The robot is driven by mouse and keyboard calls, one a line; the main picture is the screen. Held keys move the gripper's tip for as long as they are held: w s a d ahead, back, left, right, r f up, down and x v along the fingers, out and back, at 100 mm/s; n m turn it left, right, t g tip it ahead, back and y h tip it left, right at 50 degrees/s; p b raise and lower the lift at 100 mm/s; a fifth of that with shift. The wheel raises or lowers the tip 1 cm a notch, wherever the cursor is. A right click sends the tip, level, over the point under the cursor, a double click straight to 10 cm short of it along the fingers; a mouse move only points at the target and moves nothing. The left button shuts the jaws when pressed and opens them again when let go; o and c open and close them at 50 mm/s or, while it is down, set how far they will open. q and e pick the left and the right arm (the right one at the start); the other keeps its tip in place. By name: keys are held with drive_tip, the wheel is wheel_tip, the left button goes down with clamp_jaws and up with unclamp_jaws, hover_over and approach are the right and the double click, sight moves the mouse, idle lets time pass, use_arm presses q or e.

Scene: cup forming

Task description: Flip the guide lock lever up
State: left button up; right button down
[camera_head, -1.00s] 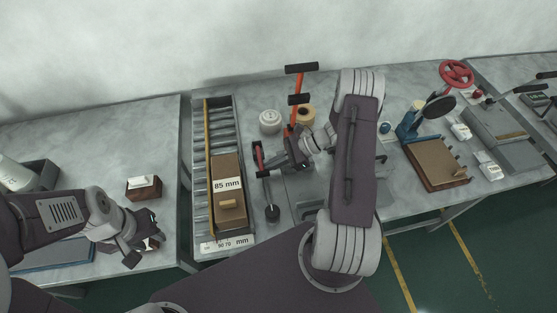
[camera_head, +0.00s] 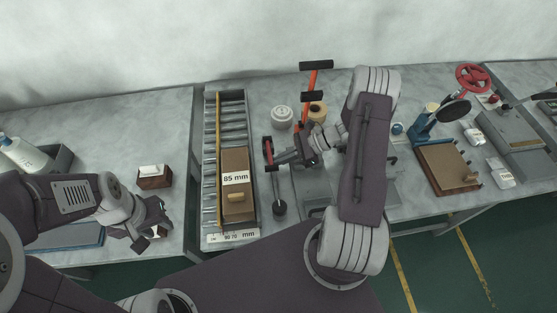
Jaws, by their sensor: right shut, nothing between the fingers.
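A red-and-black part (camera_head: 267,152) sits beside the right rail of the roller guide (camera_head: 211,222). A thin rod with a black knob (camera_head: 279,208) stands just below it; I cannot tell for sure which of the two is the guide lock lever. My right gripper (camera_head: 283,158) is shut and empty, its tips close to the right side of the red part; contact cannot be told. My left gripper (camera_head: 151,233) is at the left table's front edge, away from the guide, and its jaw opening is unclear.
A brown box (camera_head: 235,160) marked 85 mm lies on the rollers. Orange handles with black grips (camera_head: 316,64) rise behind my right gripper, near a white round part (camera_head: 282,117) and a tan roll (camera_head: 317,110). A small brown block (camera_head: 155,179) is on the left table.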

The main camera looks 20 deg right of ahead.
drive_tip(key=shift+r, duration=0.2)
drive_tip(key=shift+w+r+p, duration=0.1)
drive_tip(key=shift+r+p, duration=0.8)
drive_tip(key=shift+r, duration=0.2)
drive_tip(key=shift+w+r+p, duration=0.25)
drive_tip(key=shift+r+p, duration=0.2)
drive_tip(key=shift+r, duration=0.2)
drive_tip(key=shift+d, duration=0.1)
drive_tip(key=b+v, duration=0.1)
drive_tip(key=v, duration=0.8)
